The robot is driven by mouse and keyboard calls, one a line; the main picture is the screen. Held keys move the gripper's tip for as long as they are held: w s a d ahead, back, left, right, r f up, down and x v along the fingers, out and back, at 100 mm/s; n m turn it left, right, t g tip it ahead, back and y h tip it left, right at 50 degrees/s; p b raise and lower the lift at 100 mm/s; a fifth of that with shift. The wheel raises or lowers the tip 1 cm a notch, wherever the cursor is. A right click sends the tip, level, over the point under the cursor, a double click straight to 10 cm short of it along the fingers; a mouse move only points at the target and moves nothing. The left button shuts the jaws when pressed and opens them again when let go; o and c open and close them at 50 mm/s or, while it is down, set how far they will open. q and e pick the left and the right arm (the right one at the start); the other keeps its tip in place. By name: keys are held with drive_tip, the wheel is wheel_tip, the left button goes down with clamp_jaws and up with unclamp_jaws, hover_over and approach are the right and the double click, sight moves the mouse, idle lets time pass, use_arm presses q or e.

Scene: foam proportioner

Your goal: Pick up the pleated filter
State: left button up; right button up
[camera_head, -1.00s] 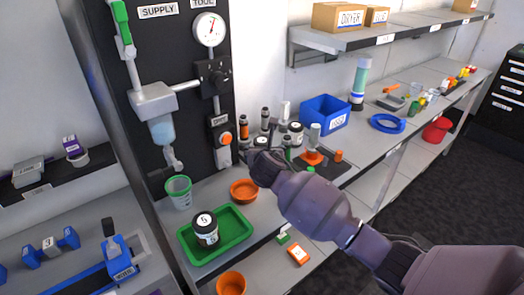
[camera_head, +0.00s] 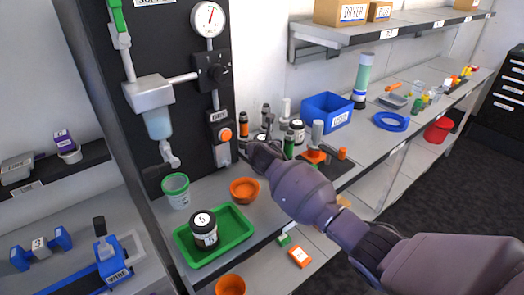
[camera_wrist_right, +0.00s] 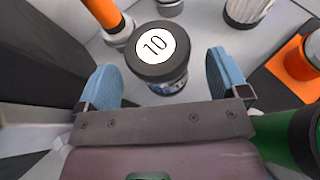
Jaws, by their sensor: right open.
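In the right wrist view, my right gripper (camera_wrist_right: 163,82) is open, its two blue fingers on either side of a black-lidded jar marked 10 (camera_wrist_right: 155,45). I cannot tell whether they touch it. A pale cylinder with vertical ribs (camera_wrist_right: 246,10), which looks like the pleated filter, stands beyond the right finger, partly cut off by the top edge. It is apart from the fingers. In the head view my right gripper (camera_head: 262,152) is over the bench beside the black panel, and my wrist hides part of the cluster there. My left gripper is not in view.
An orange-and-white cylinder (camera_wrist_right: 104,14) stands left of the jar; a green object (camera_wrist_right: 292,138) is close at right. In the head view, a green tray (camera_head: 240,252) holding a jar (camera_head: 204,230), an orange bowl (camera_head: 244,190) and a blue bin (camera_head: 326,112) are on the bench.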

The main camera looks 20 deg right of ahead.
drive_tip(key=shift+w+d+f, duration=0.15)
drive_tip(key=shift+w, duration=0.3)
drive_tip(key=c, duration=1)
drive_tip(key=shift+c, duration=0.2)
